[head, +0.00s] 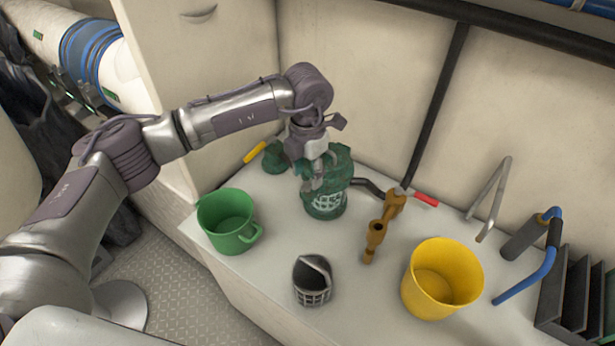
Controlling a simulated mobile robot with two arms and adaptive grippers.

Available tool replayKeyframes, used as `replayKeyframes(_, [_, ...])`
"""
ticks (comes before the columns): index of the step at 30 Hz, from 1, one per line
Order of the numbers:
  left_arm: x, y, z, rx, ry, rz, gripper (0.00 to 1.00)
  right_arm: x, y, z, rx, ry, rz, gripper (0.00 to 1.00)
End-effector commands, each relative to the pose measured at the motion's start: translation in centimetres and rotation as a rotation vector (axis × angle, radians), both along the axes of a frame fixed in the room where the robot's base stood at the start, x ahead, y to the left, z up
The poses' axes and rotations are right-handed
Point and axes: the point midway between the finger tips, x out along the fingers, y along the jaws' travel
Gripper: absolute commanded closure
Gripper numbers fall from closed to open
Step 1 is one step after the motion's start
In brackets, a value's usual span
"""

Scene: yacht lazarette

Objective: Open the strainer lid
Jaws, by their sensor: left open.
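The strainer (325,203) is a green body with a mesh-like window, standing on the white counter (262,292) against the back wall. Its top is largely hidden behind my left gripper, so I cannot tell how the lid sits. My left gripper (314,184) points down at the strainer's top and front, with its jaws open. I cannot tell whether it touches the strainer. A grey mesh basket (312,283) stands on the counter in front of the strainer. My right gripper is not in view.
A green mug (228,222) stands at the counter's left edge. A brass valve (376,241) with a red handle (426,200) lies right of the strainer. A yellow bucket (441,281), a bent metal tube (489,199) and a blue-handled tool (528,272) occupy the right side.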

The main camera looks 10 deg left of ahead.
Motion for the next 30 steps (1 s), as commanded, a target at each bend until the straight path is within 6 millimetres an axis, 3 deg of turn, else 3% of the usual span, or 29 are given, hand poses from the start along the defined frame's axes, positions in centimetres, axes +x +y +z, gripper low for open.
replayKeyframes(6, [0.0, 0.0, -2.4, 0.001, 0.001, 0.001, 0.53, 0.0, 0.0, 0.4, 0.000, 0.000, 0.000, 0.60])
replayKeyframes(17, [0.0, 0.0, -2.9, -0.001, 0.001, 0.000, 0.53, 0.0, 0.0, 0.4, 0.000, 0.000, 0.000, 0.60])
replayKeyframes(25, [0.0, 0.0, -2.9, -0.001, 0.001, 0.000, 0.98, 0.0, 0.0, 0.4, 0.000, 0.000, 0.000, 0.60])
replayKeyframes(30, [0.0, 0.0, -2.8, -0.001, 0.001, 0.000, 1.00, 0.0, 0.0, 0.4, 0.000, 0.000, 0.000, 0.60])
